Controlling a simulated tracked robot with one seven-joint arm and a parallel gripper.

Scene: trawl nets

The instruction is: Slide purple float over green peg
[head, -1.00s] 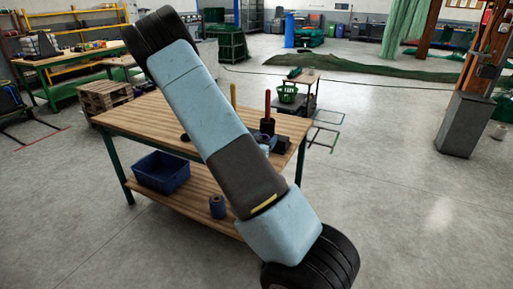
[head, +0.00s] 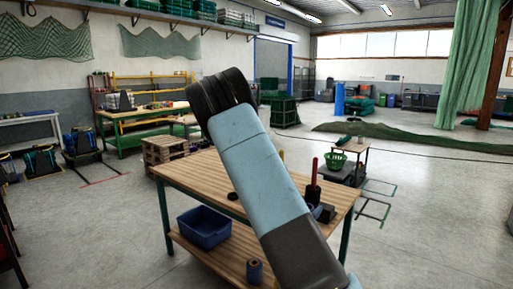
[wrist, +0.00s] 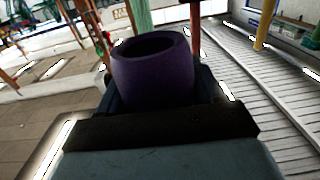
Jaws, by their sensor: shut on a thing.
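The purple float (wrist: 153,70) is a hollow ring with its dark hole facing up, slightly tilted in the wrist view. My gripper (wrist: 157,98) is shut on it, with dark jaws at its sides. Behind the float stands a green upright (wrist: 142,16), which looks like the green peg; its base is hidden by the float. In the head view my arm crosses the workbench and hides the gripper, the float and the green peg.
A red peg (head: 314,172) and a yellow peg (head: 281,155) stand on the wooden workbench (head: 190,170). The red peg also shows in the wrist view (wrist: 195,28), as does the yellow one (wrist: 265,25). A blue bin (head: 204,228) sits on the lower shelf.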

